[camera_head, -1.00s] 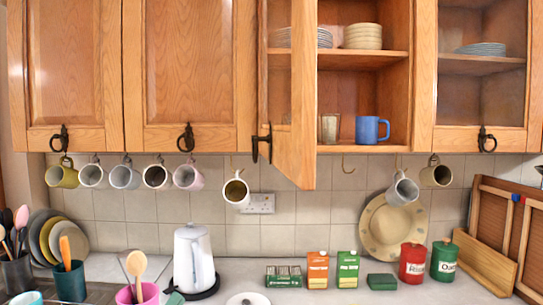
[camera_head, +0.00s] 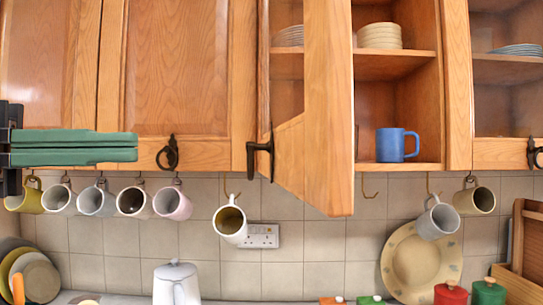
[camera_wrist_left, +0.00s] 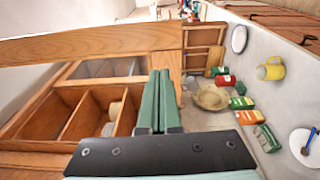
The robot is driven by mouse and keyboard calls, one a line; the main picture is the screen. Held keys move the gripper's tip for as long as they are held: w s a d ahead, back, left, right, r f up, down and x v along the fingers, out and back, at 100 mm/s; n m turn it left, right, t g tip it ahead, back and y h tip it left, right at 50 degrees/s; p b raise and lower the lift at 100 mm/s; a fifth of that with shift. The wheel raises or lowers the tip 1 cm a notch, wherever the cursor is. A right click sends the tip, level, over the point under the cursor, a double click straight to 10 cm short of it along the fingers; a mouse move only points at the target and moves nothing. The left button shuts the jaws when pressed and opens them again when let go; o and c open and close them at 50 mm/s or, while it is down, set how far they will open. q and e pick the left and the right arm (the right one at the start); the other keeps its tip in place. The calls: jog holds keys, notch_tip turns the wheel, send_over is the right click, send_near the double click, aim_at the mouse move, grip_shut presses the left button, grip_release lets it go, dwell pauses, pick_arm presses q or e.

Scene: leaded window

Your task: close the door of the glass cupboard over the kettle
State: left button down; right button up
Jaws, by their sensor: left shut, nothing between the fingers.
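The wooden-framed glass door (camera_head: 329,110) of the cupboard stands wide open, its free edge towards me. The white kettle (camera_head: 177,284) stands lower left, cut off by the picture edge. My left gripper (camera_head: 132,147), with green fingers, is shut and empty in front of the closed cupboard to the left, apart from the open door. Its fingers also show in the left wrist view (camera_wrist_left: 158,102). My right gripper is not seen.
Several mugs hang under the cupboards, one of them white (camera_head: 230,221) just left of the open door's lower corner. A closed cupboard door (camera_head: 180,65) is on the left. A patterned plate (camera_head: 408,262) leans on the tiled wall. Red and green canisters (camera_head: 450,293) stand lower right.

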pick_arm(q)
jog(key=p, duration=0.3)
send_near(306, 146)
jog(key=d, duration=0.5)
jog(key=shift+w+d+r, duration=0.2)
jog(key=shift+w+d, duration=0.1)
jog(key=shift+d, duration=0.1)
jog(key=shift+w+d+f, duration=0.1)
jog(key=shift+d, duration=0.4)
